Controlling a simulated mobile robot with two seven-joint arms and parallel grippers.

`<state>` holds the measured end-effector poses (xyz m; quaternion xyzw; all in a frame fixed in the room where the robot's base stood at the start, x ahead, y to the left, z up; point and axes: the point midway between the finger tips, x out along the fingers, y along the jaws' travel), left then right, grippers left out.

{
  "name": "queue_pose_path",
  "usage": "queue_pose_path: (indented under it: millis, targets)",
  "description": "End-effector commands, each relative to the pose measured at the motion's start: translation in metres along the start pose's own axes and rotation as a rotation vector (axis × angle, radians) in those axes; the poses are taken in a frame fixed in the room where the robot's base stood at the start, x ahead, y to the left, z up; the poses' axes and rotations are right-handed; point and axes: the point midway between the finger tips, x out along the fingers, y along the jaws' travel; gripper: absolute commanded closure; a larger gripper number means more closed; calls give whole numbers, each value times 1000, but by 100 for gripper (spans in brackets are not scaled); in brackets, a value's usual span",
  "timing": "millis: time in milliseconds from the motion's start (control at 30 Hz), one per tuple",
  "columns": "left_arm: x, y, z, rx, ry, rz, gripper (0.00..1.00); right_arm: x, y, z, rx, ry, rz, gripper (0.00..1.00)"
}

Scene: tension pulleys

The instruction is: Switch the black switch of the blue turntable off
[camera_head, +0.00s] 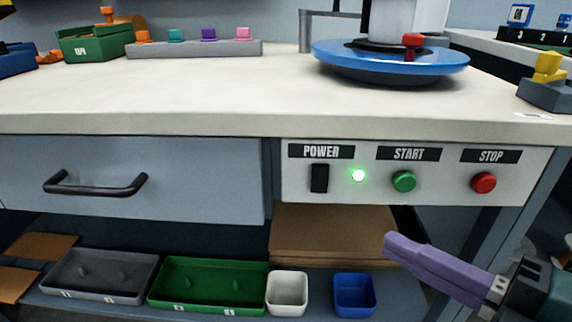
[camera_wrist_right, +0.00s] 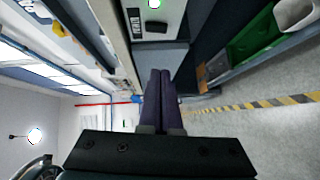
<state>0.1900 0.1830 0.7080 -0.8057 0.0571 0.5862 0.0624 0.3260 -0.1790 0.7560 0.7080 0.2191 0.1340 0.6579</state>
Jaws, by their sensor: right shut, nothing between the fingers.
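The black power switch (camera_head: 319,178) sits under the POWER label on the white control panel (camera_head: 440,190) at the bench front. A green light (camera_head: 358,175) beside it is lit. The switch also shows in the right wrist view (camera_wrist_right: 156,27), near the top, with the light (camera_wrist_right: 154,4) above it. The blue turntable (camera_head: 390,60) stands on the bench top above the panel. My right gripper (camera_head: 388,243), with purple fingers, is shut and empty, below the panel and to the right of the switch, apart from it. Its fingers also show in the right wrist view (camera_wrist_right: 160,75). My left gripper is not in view.
A green START button (camera_head: 403,181) and a red STOP button (camera_head: 483,182) sit right of the switch. A drawer with a black handle (camera_head: 95,184) is at left. The shelf below holds a green tray (camera_head: 208,282), a white bin (camera_head: 287,293) and a blue bin (camera_head: 354,294).

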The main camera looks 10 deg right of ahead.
Motion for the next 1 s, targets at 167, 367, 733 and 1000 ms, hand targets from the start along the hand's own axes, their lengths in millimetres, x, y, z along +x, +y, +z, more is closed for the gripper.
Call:
queue_pose_path:
  millis: [167, 367, 733, 1000]
  targets:
    - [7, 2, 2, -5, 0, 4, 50, 32, 0, 0, -2, 1, 5, 100]
    - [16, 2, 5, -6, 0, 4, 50, 77, 0, 1, -3, 1, 5, 100]
    - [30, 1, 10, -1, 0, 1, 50, 117, -1, 25, -1, 0, 0, 100]
    - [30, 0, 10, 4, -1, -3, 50, 120, 0, 29, 0, -1, -1, 100]
